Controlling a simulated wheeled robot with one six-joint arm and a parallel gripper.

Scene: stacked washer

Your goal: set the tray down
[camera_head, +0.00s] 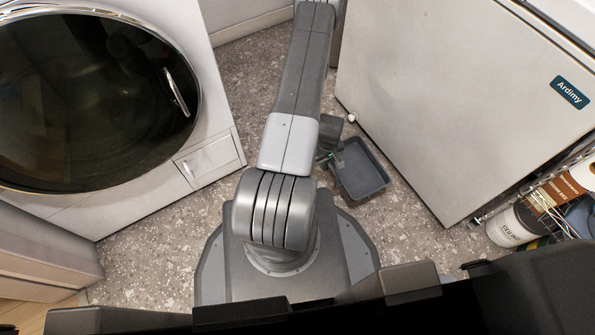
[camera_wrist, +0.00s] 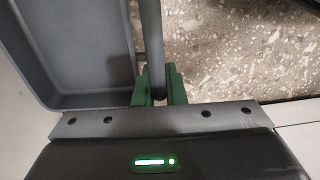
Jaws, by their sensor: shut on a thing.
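The tray (camera_head: 363,170) is a dark grey, shallow, open and empty bin, right of my arm in the head view. It looks roughly level, low over the speckled floor; I cannot tell whether it touches it. In the wrist view the tray (camera_wrist: 78,45) fills the upper left, with a grey bar (camera_wrist: 151,40) along its right side. My gripper (camera_wrist: 158,88), with green fingers, is shut on this bar. In the head view my gripper (camera_head: 327,157) is small and partly hidden at the tray's left side.
A front-loading washer (camera_head: 205,160) stands at the left. A white appliance labelled Ardimy (camera_head: 450,90) stands close to the tray's right. A rack with a white canister (camera_head: 512,228) is at the far right. Bare speckled floor (camera_head: 410,220) lies below the tray.

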